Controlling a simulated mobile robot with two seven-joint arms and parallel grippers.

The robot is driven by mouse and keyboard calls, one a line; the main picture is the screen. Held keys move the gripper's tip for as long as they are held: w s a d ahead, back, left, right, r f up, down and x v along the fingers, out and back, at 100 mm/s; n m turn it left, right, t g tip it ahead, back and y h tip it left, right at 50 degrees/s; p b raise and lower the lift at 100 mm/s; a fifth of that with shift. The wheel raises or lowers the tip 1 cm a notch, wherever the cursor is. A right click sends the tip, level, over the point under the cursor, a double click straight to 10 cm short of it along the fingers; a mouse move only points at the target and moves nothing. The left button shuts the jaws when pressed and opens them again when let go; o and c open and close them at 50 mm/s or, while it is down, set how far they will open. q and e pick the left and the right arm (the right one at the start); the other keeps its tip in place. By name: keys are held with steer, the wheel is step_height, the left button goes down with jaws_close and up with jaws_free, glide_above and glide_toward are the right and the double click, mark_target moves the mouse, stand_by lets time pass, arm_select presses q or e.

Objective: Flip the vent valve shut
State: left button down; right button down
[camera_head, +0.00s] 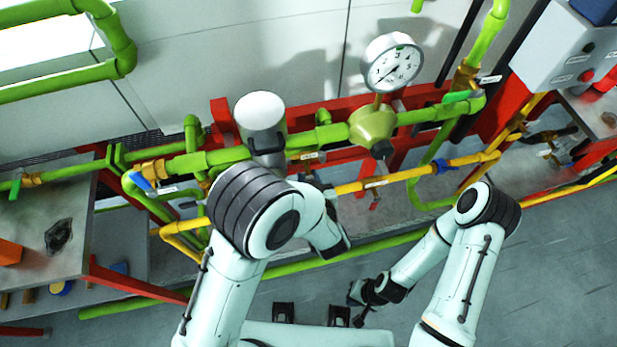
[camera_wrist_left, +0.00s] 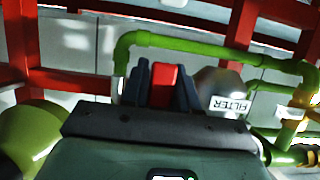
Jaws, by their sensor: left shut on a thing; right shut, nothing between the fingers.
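In the left wrist view my left gripper (camera_wrist_left: 163,82) is shut on a red handle (camera_wrist_left: 164,88), with a dark finger on either side of it. The handle looks like a valve lever; its valve body and any label naming it are hidden. In the head view my left arm reaches to the green pipes below the gauge, and its fingers are hidden there. My right gripper (camera_head: 359,300) is low in the head view, shut and empty, away from the pipes.
A pressure gauge (camera_head: 391,63) stands above a yellow-green round body (camera_head: 372,127). A grey-white cylinder (camera_head: 261,118) is to its left. A yellow pipe (camera_head: 412,173) runs below. A FILTER label (camera_wrist_left: 230,105) shows upside down. Grey floor (camera_head: 560,270) is open at right.

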arm_select(q)
steer(key=c, duration=1)
jaws_free()
steer(key=shift+o, duration=0.2)
steer(key=shift+s, duration=0.1)
steer(key=v, duration=1.3)
steer(key=shift+b, duration=0.3)
steer(key=shift+s, duration=0.1)
